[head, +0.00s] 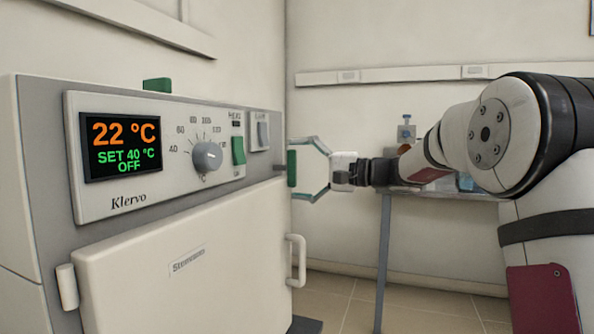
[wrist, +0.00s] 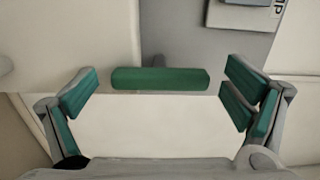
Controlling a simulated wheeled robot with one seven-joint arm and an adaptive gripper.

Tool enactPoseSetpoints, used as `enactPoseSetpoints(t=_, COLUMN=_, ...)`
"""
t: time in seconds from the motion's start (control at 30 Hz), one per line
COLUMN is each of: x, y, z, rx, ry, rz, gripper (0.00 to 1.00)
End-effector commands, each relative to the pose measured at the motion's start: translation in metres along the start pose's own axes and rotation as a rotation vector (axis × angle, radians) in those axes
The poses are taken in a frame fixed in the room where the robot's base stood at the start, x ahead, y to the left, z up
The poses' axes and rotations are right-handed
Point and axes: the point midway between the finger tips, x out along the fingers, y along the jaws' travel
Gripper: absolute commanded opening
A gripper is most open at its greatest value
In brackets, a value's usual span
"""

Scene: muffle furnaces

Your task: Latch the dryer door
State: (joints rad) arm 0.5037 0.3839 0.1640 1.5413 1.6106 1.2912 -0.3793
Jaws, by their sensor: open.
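The dryer (head: 50,180) stands at the left of the head view, with a lit display and a dial. Its pale door (head: 190,265), with a white pull handle (head: 297,260), lies against the front; I cannot tell whether it is fully closed. A green grip (head: 291,168) sticks out at the dryer's right edge on a short grey stem. In the wrist view the green grip (wrist: 160,78) lies crosswise between my fingers, with gaps on both sides. My gripper (head: 305,168) is open, its fingers above and below the grip; its pads also show in the wrist view (wrist: 160,95).
A green piece (head: 157,85) sits on top of the dryer. A green switch (head: 238,151) and a grey switch (head: 263,135) are on the panel. A table (head: 440,193) with bottles stands behind my arm. Floor (head: 400,317) shows clear at the lower right.

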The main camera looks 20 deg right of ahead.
Motion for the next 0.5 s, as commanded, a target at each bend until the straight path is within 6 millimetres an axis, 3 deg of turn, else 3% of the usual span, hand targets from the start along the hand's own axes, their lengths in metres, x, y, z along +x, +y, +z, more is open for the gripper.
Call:
enactPoseSetpoints(t=0.17, x=-0.017, y=0.0, z=-0.001, rx=0.0, ry=0.003, rz=0.001, gripper=0.95)
enactPoseSetpoints(t=0.5, x=-0.085, y=0.001, z=-0.001, rx=0.0, ry=0.003, rz=0.001, gripper=0.95)
